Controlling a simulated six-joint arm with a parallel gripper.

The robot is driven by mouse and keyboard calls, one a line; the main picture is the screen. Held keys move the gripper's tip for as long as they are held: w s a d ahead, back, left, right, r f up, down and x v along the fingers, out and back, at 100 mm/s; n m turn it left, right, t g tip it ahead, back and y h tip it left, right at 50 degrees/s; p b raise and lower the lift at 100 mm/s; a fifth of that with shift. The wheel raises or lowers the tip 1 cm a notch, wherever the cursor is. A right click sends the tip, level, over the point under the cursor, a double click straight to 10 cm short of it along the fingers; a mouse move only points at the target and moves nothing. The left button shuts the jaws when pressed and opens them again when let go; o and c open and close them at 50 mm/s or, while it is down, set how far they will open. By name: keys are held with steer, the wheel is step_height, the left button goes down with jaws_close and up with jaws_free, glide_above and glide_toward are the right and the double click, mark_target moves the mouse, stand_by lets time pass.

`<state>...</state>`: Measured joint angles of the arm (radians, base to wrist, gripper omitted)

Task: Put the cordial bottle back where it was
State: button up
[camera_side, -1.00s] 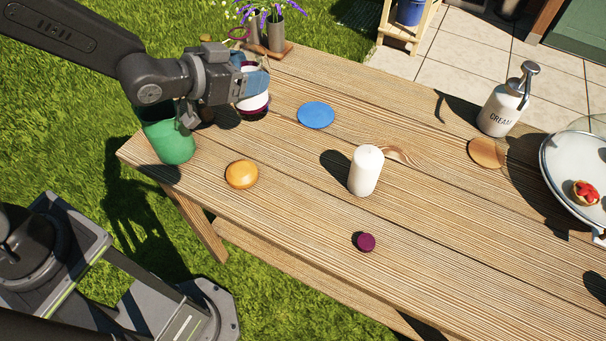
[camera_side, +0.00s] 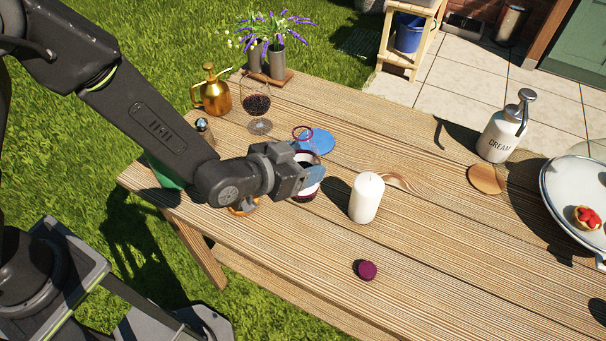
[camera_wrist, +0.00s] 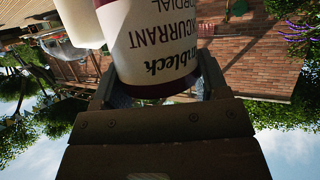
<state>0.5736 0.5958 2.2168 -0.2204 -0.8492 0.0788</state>
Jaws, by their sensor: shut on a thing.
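The cordial bottle (camera_side: 308,192) has a white label and dark purple contents, and looks upright. My gripper (camera_side: 300,178) is shut on it, between the blue coaster and the white candle. I cannot tell whether its base touches the table. Its label, reading "blackcurrant cordial", shows upside down in the wrist view (camera_wrist: 160,45), between my fingers (camera_wrist: 158,88). A purple rim (camera_side: 302,132), seemingly the bottle's uncapped mouth, shows above my gripper. A small purple cap (camera_side: 367,270) lies on the table. The blue coaster (camera_side: 321,142) lies behind the bottle, with nothing seen standing on it.
The white candle (camera_side: 366,198) stands close right of the bottle. An orange disc (camera_side: 246,208) is mostly hidden under my arm. A wine glass (camera_side: 257,106) with dark liquid and a brass sprayer (camera_side: 214,96) stand behind. A wooden coaster (camera_side: 487,179) and cream dispenser (camera_side: 503,130) are right.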

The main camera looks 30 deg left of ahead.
steer(key=shift+d+f, duration=0.15)
steer(key=shift+f, duration=1.85)
steer(key=shift+f, duration=0.1)
steer(key=o, duration=1.2)
steer(key=shift+f, duration=0.15)
